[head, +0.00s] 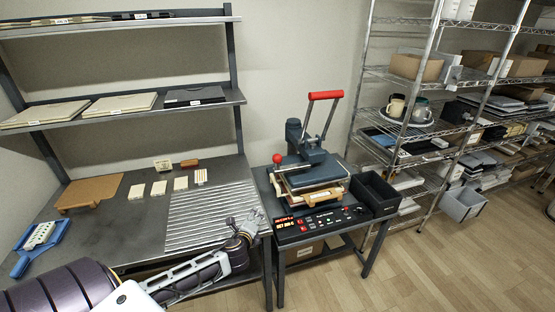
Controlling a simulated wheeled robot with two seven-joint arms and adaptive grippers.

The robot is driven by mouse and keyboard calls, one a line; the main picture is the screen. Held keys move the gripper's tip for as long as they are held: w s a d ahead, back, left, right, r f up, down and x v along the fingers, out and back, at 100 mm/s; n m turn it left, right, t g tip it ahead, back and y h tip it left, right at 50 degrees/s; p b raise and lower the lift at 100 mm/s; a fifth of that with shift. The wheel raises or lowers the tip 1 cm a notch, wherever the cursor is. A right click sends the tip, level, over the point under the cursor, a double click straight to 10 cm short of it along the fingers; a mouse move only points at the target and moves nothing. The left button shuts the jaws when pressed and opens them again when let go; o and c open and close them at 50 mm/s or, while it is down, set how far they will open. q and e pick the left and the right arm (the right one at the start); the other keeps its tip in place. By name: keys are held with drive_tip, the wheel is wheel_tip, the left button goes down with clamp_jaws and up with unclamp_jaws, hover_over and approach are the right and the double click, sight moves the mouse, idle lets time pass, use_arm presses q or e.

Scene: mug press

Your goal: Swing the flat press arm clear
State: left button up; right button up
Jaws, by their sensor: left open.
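The flat press (312,182) stands on a small dark table right of the workbench. Its upright lever has a red grip (325,95), and a red ball knob (277,158) sticks up at its left side. The dark upper plate lies over a light, wood-coloured layer; whether they touch I cannot tell. A control box (318,222) with a red display sits in front. My left gripper (251,222) is open and empty, over the front right corner of the workbench, left of the control box and apart from the press. My right gripper is out of view.
An empty black bin (374,192) stands right of the press. A ridged metal mat (205,212) covers the workbench's right part. A wooden stand (90,191) and a blue tool (41,241) lie left. Wire shelves (411,138) with mugs and boxes stand right. Floor in front is clear.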

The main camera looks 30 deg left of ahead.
use_arm(q)
drive_tip(key=w+a+r+m+t+h, duration=0.1)
drive_tip(key=w+a+r+m+t, duration=0.15)
drive_tip(key=w+r+m, duration=0.4)
drive_tip(key=m+t+h, duration=0.3)
drive_tip(key=m, duration=0.7)
approach(275, 160)
drive_tip(key=s, duration=0.2)
drive_tip(key=shift+w+f, duration=0.15)
drive_tip(key=shift+w+a, duration=0.1)
drive_tip(key=shift+w, duration=0.15)
drive_tip(key=shift+w+a+p, duration=0.15)
drive_tip(key=shift+w, duration=2.05)
drive_tip(key=shift+w+a+p, duration=0.15)
drive_tip(key=shift+w, duration=2.05)
drive_tip(key=shift+w+a+p, duration=0.15)
drive_tip(key=shift+w, duration=2.05)
drive_tip(key=shift+c, duration=0.5)
clamp_jaws()
